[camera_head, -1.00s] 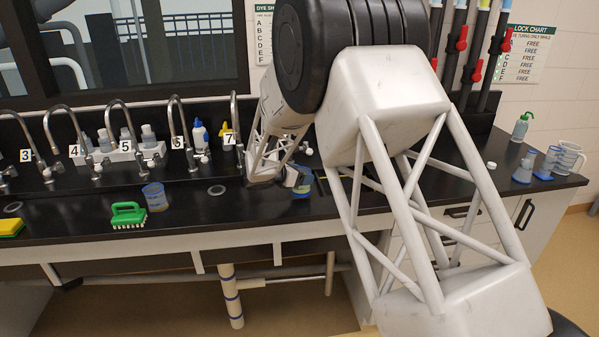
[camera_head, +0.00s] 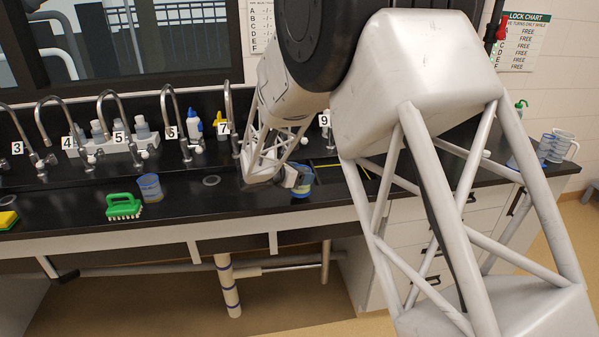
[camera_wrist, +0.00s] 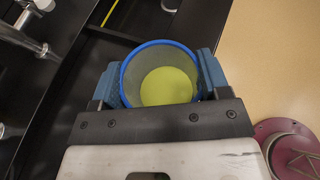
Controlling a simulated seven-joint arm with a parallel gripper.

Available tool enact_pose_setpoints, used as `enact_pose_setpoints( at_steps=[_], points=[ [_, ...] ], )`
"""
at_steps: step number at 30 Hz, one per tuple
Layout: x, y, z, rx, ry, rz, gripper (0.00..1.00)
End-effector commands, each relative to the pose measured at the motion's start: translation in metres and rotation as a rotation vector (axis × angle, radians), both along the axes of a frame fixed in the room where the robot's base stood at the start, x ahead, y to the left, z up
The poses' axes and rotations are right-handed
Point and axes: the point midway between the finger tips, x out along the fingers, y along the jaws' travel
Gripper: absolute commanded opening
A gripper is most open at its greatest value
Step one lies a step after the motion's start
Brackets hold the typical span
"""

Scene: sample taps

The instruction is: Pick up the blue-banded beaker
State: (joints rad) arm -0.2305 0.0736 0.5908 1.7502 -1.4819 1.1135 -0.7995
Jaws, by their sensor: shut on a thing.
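A beaker with a blue rim (camera_wrist: 160,46) and yellow-green contents sits between the two jaws of my gripper (camera_wrist: 160,76) in the wrist view. The pads press on its opposite sides, so my gripper is shut on it. In the head view, the held beaker (camera_head: 302,190) shows partly behind my gripper (camera_head: 299,177), near the counter's front edge, right of tap 7. Whether its base touches the counter cannot be told. Another blue-banded beaker (camera_head: 150,187) stands upright on the counter to the left.
A green brush (camera_head: 123,206) lies beside the left beaker, and a yellow sponge (camera_head: 8,219) lies at far left. Taps line the back of the black counter (camera_head: 225,198). More beakers (camera_head: 548,147) stand at the right end. A maroon round object (camera_wrist: 290,150) shows in the wrist view.

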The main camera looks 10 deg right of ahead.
Motion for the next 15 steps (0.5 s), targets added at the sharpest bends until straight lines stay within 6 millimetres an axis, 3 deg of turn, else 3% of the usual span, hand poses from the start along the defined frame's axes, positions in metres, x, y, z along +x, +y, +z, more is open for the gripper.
enact_pose_setpoints(
  at_steps=[15],
  points=[
    [-0.0072,-0.0002,0.0009,0.0,-0.001,0.0,0.3]
  ],
)
